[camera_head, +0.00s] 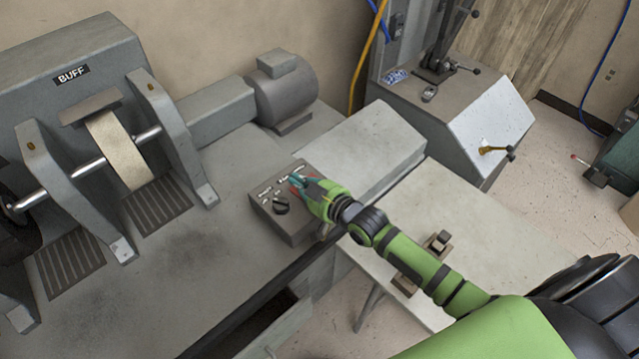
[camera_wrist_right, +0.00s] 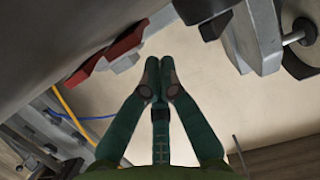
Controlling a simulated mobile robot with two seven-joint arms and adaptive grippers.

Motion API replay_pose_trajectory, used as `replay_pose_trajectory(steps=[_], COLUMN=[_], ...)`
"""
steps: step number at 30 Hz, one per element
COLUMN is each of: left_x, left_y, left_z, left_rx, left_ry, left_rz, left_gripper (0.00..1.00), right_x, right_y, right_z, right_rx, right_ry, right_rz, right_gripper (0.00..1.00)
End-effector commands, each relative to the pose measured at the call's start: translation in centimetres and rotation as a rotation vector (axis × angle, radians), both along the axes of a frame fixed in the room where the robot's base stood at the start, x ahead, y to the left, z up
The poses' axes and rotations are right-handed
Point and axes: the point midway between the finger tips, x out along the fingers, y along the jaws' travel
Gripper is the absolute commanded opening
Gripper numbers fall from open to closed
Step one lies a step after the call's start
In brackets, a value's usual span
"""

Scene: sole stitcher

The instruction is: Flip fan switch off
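A small grey control box (camera_head: 274,217) with white labels sits on the grey machine, left of my right gripper (camera_head: 304,183). A black rotary knob (camera_head: 281,205) is on its top panel. A red part (camera_head: 296,178) shows beside the gripper, which partly covers the panel; I cannot read which control is the fan switch. In the right wrist view, my right gripper's fingers (camera_wrist_right: 159,78) are together at the tips with nothing visible between them. A red part (camera_wrist_right: 112,48) is up and left of the tips there, apart from them in the picture. My left gripper is not in view.
A buffing wheel (camera_head: 122,150) on a shaft stands at the left under a BUFF label. A motor (camera_head: 283,92) is behind. An open drawer (camera_head: 262,325) is below.

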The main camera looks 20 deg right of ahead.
Motion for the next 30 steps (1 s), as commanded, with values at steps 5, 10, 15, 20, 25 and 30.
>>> replay_pose_trajectory(steps=[5,10,15,20,25,30], left_x=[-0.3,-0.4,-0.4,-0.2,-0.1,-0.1], left_y=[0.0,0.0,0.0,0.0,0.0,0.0], left_z=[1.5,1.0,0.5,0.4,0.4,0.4], left_rx=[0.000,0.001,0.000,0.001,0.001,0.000], left_ry=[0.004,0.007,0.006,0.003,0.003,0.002], left_rz=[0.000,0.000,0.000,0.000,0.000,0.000], left_gripper=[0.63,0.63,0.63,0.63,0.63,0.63], right_x=[-1.1,-4.3,-6.8,-8.0,-8.3,-8.3], right_y=[-0.5,-1.7,-2.6,-3.1,-3.2,-3.2], right_z=[2.2,3.6,4.7,5.3,5.5,5.5], right_rx=[-0.002,-0.001,-0.002,-0.001,-0.001,-0.001], right_ry=[0.003,0.002,0.002,0.001,0.001,0.001], right_rz=[0.000,0.001,0.000,0.000,-0.001,-0.001], right_gripper=[0.00,0.00,0.00,0.00,0.00,0.00])
